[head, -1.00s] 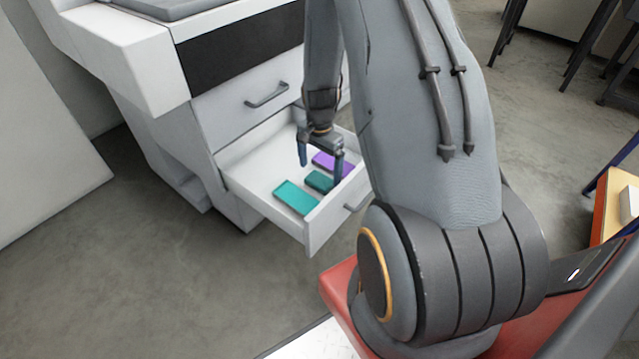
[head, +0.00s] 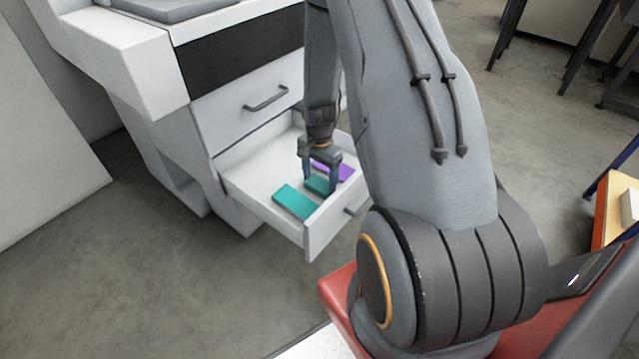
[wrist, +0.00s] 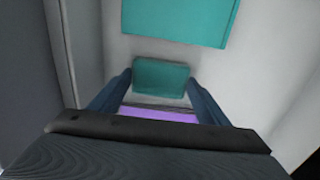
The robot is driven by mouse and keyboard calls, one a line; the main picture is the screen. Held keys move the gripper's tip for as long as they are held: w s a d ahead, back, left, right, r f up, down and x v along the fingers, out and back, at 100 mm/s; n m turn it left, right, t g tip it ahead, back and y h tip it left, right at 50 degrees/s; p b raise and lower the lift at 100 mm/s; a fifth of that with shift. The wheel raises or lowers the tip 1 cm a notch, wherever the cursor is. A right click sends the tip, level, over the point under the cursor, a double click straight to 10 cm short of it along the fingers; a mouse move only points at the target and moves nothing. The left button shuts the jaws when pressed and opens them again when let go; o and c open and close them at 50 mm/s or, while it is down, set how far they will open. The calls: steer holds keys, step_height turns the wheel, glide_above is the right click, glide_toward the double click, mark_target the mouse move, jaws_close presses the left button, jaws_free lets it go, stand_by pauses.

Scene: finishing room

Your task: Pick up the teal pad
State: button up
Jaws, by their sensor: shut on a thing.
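Two teal pieces lie in the open drawer. The smaller, darker teal pad (head: 317,186) is between the fingers of my gripper (head: 320,187); it also shows between the fingertips in the wrist view (wrist: 160,77). My gripper is shut on it, low in the drawer, and its fingers partly cover it in the head view. The larger, flatter teal pad (head: 295,202) lies apart from my gripper, nearer the drawer's left front; the wrist view shows it at the top (wrist: 180,20).
A purple pad (head: 345,172) lies just behind the held one, partly hidden by my gripper; it shows in the wrist view too (wrist: 155,115). The white drawer (head: 262,205) has low walls close around. The cabinet's upper drawer (head: 240,108) is shut above.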

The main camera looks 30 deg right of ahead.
mark_target(320, 183)
step_height(320, 183, up, 10)
steer(key=p, duration=0.1)
steer(key=shift+p, duration=0.3)
